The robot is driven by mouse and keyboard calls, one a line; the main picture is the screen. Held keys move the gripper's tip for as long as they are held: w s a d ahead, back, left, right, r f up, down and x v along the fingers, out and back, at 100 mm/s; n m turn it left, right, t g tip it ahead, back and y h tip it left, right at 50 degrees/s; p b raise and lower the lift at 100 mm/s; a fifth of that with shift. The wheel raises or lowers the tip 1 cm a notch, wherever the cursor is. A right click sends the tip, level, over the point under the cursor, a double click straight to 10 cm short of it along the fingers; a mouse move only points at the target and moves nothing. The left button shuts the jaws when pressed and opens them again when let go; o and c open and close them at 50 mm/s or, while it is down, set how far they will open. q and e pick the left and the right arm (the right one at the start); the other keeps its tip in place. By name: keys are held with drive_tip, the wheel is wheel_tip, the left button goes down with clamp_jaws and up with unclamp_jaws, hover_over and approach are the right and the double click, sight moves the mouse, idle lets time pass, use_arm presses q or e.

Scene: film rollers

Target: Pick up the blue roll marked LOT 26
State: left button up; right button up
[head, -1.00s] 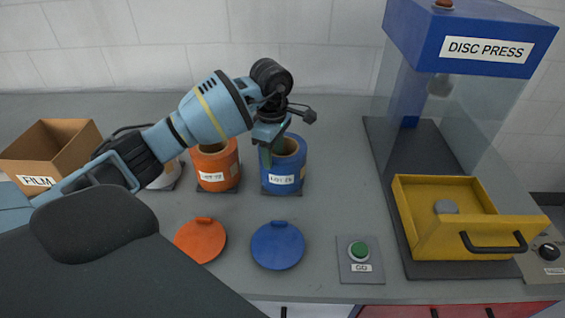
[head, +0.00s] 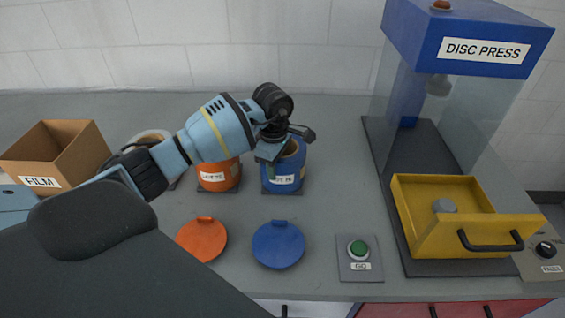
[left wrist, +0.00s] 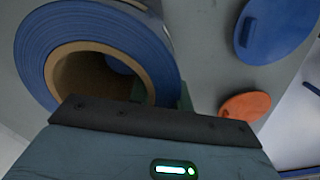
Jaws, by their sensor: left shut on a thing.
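The blue roll (head: 284,173) stands upright on a dark square pad, with a white label on its front that reads LOT and a blurred number. My left gripper (head: 270,160) is at the roll's top left rim and shut on its wall. In the left wrist view the blue roll (left wrist: 165,60) shows its wound end and tan core, with the gripper (left wrist: 160,100) at its edge. My right gripper is not in view.
An orange roll (head: 216,178) stands just left, and a pale roll is partly behind my arm. An orange lid (head: 202,240) and blue lid (head: 278,246) lie in front. The FILM box (head: 80,150), GO button (head: 358,250) and disc press with yellow drawer (head: 450,245) stand around.

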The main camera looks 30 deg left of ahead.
use_arm(q)
clamp_jaws()
drive_tip(key=shift+w+r, duration=0.1)
drive_tip(key=shift+r, duration=0.5)
wheel_tip(320, 180, up, 9)
drive_tip(key=shift+r, duration=0.1)
